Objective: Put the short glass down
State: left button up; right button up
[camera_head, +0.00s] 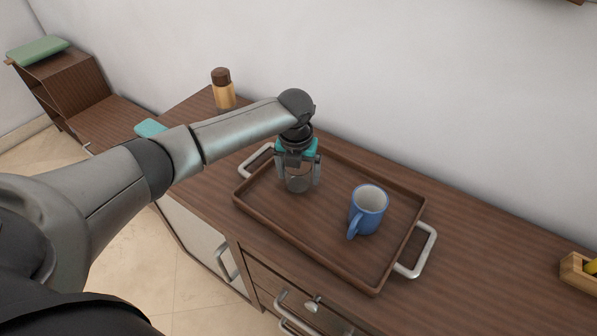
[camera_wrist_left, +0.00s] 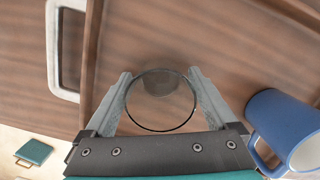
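The short glass (camera_head: 298,181) is clear and upright, between the fingers of my left gripper (camera_head: 299,184), over the left part of the brown wooden tray (camera_head: 328,236). In the left wrist view the glass's round rim (camera_wrist_left: 161,128) lies between the two grey fingers (camera_wrist_left: 161,78), which close on its sides. I cannot tell whether its base touches the tray. A blue mug (camera_head: 367,212) stands on the tray to the right of the glass, apart from it; it also shows in the left wrist view (camera_wrist_left: 285,117). My right gripper is not in view.
The tray has metal handles (camera_head: 424,252) at both ends and rests on a wooden counter (camera_head: 480,240). A brown-capped jar (camera_head: 223,90) stands behind my left arm. A wooden box (camera_head: 580,272) is at far right. The tray's front middle is bare.

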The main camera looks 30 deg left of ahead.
pick_arm(q)
jog(key=shift+o, duration=0.5)
jog(key=shift+r, duration=0.1)
jog(key=shift+r, duration=0.35)
notch_tip(320, 180, up, 11)
jog(key=s+p, duration=0.1)
jog(key=p, duration=0.2)
jog(key=shift+s+d+r, duration=0.15)
jog(key=shift+s+d, duration=0.05)
jog(key=shift+s, duration=0.2)
